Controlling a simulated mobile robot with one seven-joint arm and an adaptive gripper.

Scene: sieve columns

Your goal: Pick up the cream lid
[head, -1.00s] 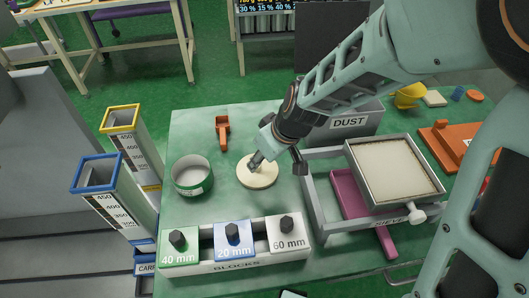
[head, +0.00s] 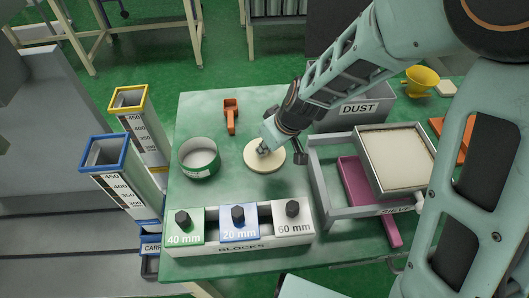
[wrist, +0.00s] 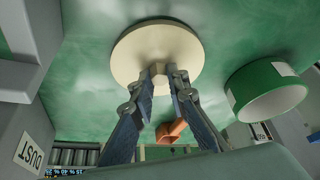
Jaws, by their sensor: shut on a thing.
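The cream lid (head: 270,162) is a flat round disc on the green table in the head view, right of the green-banded round container. It also shows in the wrist view (wrist: 170,42), where a small knob stands at its middle. My gripper (head: 263,150) is over the lid. In the wrist view both fingertips (wrist: 159,75) are closed on the knob. I cannot tell whether the lid touches the table. The round container (head: 200,160) is open at the top.
The blocks rack (head: 240,247) stands in front with green, blue and white blocks. The sieve frame (head: 322,190) is at right and the dust box (head: 352,115) behind it. An orange tool (head: 231,115) lies behind the lid. Two tall columns (head: 128,182) stand off the table's left.

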